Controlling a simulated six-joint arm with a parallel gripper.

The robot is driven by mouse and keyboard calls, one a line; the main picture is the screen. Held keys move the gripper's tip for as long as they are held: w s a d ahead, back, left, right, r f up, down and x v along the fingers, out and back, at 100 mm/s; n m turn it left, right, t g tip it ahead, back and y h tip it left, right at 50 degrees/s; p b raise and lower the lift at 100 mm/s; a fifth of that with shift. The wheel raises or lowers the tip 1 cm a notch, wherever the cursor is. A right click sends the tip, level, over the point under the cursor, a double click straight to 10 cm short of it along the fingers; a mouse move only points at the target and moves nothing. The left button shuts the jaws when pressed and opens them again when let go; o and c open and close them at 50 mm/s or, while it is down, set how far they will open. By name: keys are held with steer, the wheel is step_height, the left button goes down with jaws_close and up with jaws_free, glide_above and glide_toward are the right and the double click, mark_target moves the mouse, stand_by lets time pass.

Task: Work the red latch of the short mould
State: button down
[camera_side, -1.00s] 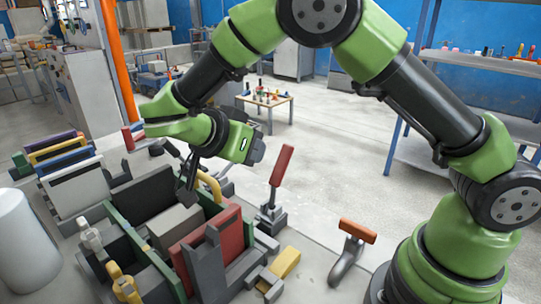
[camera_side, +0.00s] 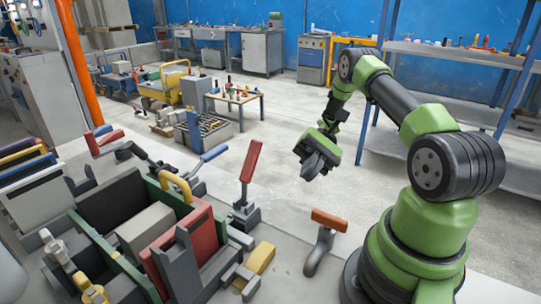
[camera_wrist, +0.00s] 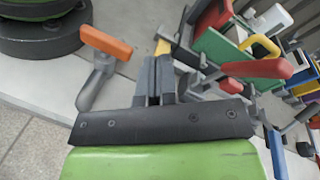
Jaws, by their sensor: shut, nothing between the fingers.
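A lever with a red handle (camera_side: 251,162) stands upright on a dark base beside the green-walled mould (camera_side: 140,262). Its red handle also shows in the wrist view (camera_wrist: 257,68). A second lever with a red handle (camera_side: 104,139) lies lower, beyond the mould's far left side. I cannot tell from the frames which is the short mould's latch. My gripper (camera_side: 318,165) is right of the upright lever, in the air and clear of it. In the wrist view its fingers (camera_wrist: 155,68) are together and empty.
A red panel (camera_side: 196,237) and a yellow handle (camera_side: 175,184) are at the mould. A blue-handled lever (camera_side: 212,152) lies behind it. An orange-handled clamp (camera_side: 328,221) stands to the right on the bench. Coloured panels (camera_side: 25,170) stand at left.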

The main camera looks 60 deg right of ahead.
mark_target(250, 175)
steer(key=w+d+f+m+t+h, duration=0.1)
steer(key=d+f+m+t, duration=0.15)
steer(key=t, duration=0.75)
steer(key=d+f+m+t, duration=0.2)
steer(key=d+m+t, duration=0.2)
steer(key=t, duration=0.6)
steer(key=s+a+r+x, duration=0.1)
steer(key=x, duration=1.2)
steer(key=shift+s, duration=0.4)
steer(key=shift+a+r+n, duration=0.1)
steer(key=shift+r+n, duration=0.05)
steer(key=shift+n, duration=0.1)
